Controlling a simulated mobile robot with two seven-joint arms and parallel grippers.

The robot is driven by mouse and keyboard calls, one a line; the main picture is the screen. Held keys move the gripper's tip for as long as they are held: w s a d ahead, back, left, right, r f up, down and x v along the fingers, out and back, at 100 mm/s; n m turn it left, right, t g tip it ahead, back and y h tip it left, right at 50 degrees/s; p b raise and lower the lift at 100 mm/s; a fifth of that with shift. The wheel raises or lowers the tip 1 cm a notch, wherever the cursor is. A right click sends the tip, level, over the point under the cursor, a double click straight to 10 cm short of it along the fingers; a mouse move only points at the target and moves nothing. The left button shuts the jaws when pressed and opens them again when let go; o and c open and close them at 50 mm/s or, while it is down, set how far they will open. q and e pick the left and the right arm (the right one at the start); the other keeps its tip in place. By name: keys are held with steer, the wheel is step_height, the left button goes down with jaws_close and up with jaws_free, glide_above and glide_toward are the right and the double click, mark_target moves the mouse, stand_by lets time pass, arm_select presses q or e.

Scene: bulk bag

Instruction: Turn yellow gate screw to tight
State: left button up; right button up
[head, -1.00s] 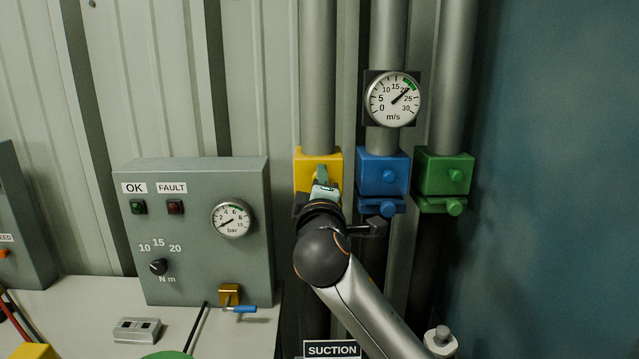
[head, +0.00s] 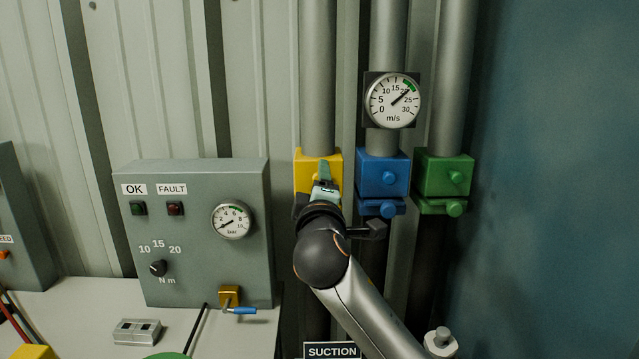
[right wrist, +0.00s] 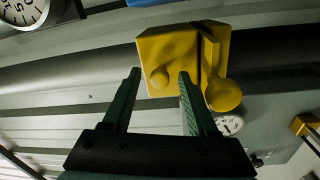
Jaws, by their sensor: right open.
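The yellow gate (head: 302,166) is a block on the left pipe in the head view, partly hidden behind my right gripper (head: 323,175). In the right wrist view the yellow gate (right wrist: 172,46) is ahead of the fingertips. Its round yellow screw (right wrist: 160,78) shows between the two fingertips of my right gripper (right wrist: 160,74), with gaps on both sides. The right gripper is open and holds nothing. A larger yellow knob (right wrist: 224,95) sits to the right, outside the fingers. My left gripper is not in view.
A blue gate (head: 382,172) and a green gate (head: 444,172) sit on the pipes to the right. An air-speed gauge (head: 393,100) is above the blue one. A grey control box (head: 190,260) with a pressure gauge (head: 230,220) stands on the bench at left.

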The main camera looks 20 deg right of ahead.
steer(key=b+v, duration=0.2)
steer(key=v, duration=1)
steer(key=shift+s, duration=0.25)
steer(key=shift+a, duration=0.1)
